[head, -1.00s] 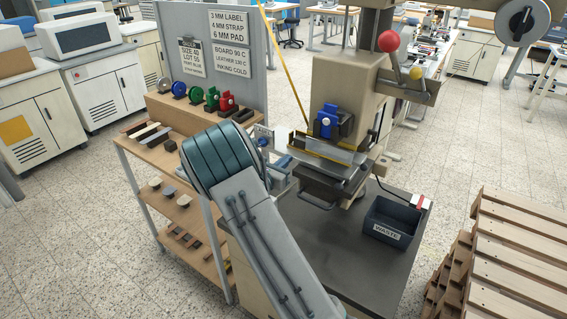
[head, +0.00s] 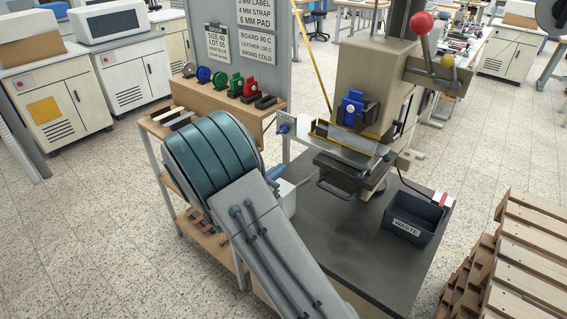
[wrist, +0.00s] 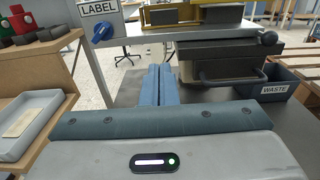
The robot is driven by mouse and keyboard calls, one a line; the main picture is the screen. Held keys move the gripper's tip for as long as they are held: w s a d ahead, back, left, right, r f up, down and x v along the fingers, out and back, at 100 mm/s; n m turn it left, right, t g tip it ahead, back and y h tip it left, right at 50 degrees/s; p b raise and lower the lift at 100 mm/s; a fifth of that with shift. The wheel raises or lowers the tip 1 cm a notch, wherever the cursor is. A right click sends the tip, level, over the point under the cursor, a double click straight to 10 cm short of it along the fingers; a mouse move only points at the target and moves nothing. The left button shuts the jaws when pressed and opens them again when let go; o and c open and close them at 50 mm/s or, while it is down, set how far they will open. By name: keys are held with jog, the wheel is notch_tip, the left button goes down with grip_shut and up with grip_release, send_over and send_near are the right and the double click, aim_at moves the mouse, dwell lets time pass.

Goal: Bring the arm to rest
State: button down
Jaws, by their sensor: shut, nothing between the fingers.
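My arm (head: 255,225) reaches from the bottom of the head view, bent at a teal-banded joint, and hides part of the shelf cart. My gripper (wrist: 157,72) shows in the wrist view as two blue fingers pressed together, with nothing between them. It points toward the stamping press (head: 385,85), in front of and left of the dark handled block (wrist: 222,66). The fingers look apart from the press. In the head view the gripper is mostly hidden behind my arm.
A wooden shelf cart (head: 222,100) with coloured spools stands left of the press. A dark waste bin (head: 414,222) sits on the press table (head: 350,250), right side. Pallets (head: 525,245) are stacked at the right. A blue knob marked LABEL (wrist: 102,31) is near the fingers.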

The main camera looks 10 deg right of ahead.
jog(key=shift+s+a, duration=0.15)
jog(key=s+d+r+m+g+y, duration=0.2)
jog(key=s+d+m+g, duration=0.3)
jog(key=s+m, duration=0.25)
jog(key=s+d+r+m+g+y, duration=0.1)
jog(key=s+d+m+g+y, duration=0.1)
jog(key=s+d+m+g, duration=0.5)
jog(key=s+a+r+m+t+y, duration=0.4)
jog(key=s+a+m+y, duration=0.6)
jog(key=s, duration=0.5)
jog(key=shift+s+a+r+m, duration=0.15)
jog(key=shift+s+a+m, duration=0.05)
jog(key=shift+a+m, duration=0.3)
jog(key=shift+s, duration=0.1)
